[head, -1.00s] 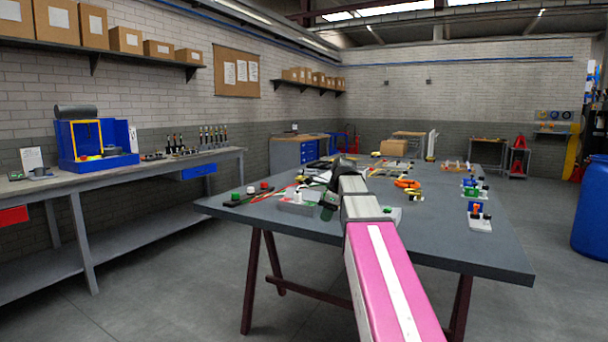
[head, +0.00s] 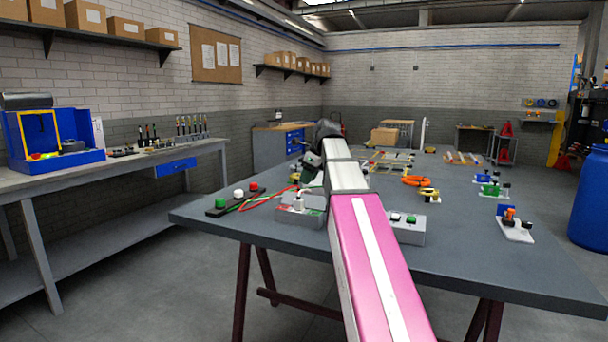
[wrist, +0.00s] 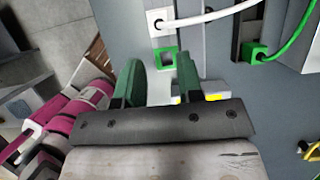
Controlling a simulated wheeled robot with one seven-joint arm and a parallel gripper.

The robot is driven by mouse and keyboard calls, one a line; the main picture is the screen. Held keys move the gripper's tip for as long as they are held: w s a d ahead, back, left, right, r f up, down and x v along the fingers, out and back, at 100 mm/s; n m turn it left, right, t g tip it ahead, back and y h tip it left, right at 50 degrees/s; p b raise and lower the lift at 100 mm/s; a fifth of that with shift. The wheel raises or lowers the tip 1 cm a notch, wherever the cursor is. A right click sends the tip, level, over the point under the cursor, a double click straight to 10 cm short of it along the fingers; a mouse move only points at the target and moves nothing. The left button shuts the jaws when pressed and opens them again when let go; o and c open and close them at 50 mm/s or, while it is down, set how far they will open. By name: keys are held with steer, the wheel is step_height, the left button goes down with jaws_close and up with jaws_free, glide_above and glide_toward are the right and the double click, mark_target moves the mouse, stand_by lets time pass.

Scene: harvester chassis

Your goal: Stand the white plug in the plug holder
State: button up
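In the wrist view the white plug (wrist: 159,21) is a small white block with a white cable running off to the right. It lies just beyond the fingertips, above a green square frame (wrist: 165,56). My gripper (wrist: 162,58) has two green fingers spread apart, with nothing held between them. In the head view my gripper (head: 312,168) hangs at the end of my arm, above the table's left part. Below it a grey box (head: 290,219) carries a white upright piece, which may be the plug. I cannot tell for certain which part is the plug holder.
A green plug (wrist: 254,52) with a green cable sits to the right. A second grey box with knobs (head: 410,232) stands right of my arm. An orange cable coil (head: 416,181) and several small fixtures are spread over the table (head: 470,245). A blue barrel (head: 590,205) stands right.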

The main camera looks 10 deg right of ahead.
mark_target(299, 199)
steer(key=x, duration=1)
steer(key=shift+f, duration=0.3)
steer(key=c, duration=0.6)
